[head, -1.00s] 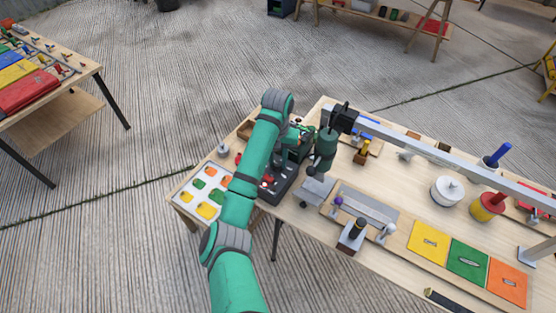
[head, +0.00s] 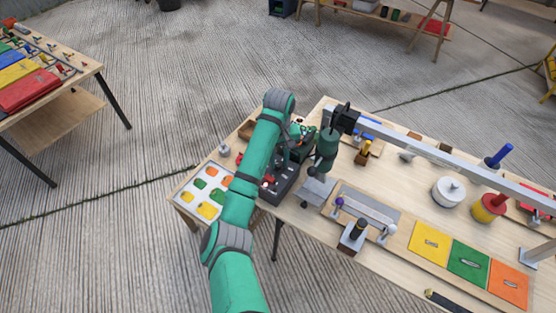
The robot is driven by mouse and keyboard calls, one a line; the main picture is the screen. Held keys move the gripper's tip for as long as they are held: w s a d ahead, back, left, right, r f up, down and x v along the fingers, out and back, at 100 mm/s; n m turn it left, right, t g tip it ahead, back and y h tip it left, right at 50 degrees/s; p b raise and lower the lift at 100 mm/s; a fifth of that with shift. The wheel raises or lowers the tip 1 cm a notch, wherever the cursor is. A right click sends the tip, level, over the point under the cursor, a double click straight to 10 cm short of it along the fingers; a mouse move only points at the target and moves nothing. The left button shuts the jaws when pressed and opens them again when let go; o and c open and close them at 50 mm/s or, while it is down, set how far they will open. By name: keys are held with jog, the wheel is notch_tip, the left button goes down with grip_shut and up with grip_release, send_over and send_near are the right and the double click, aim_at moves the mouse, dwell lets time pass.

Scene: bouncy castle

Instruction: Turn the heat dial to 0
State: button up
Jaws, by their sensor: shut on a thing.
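The dark control box (head: 282,188) with small red parts on it stands near the left end of the workbench. A dark green tool body (head: 326,150) hangs from the metal rail just right of it. My green arm reaches over the box from the bottom of the head view. My gripper (head: 299,140) is low beyond the forearm, between the box and the green tool, and partly hidden. It is shut on a small part there, which appears to be the heat dial. The dial itself and its marks are covered or too small to read.
The metal rail (head: 440,155) crosses above the bench on the right. A white tray with coloured patches (head: 207,190) lies left of my arm. A white pot (head: 448,190), a red and yellow roller (head: 488,207) and coloured squares (head: 468,258) occupy the right side.

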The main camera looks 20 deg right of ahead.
aim_at(277, 164)
jog(key=shift+w, duration=0.1)
jog(key=o, duration=1)
jog(key=shift+r, duration=0.55)
jog(key=r, duration=0.9)
jog(key=shift+s+d+r, duration=0.1)
jog(key=shift+s+r, duration=0.15)
jog(key=shift+r, duration=0.1)
jog(key=shift+w, duration=0.15)
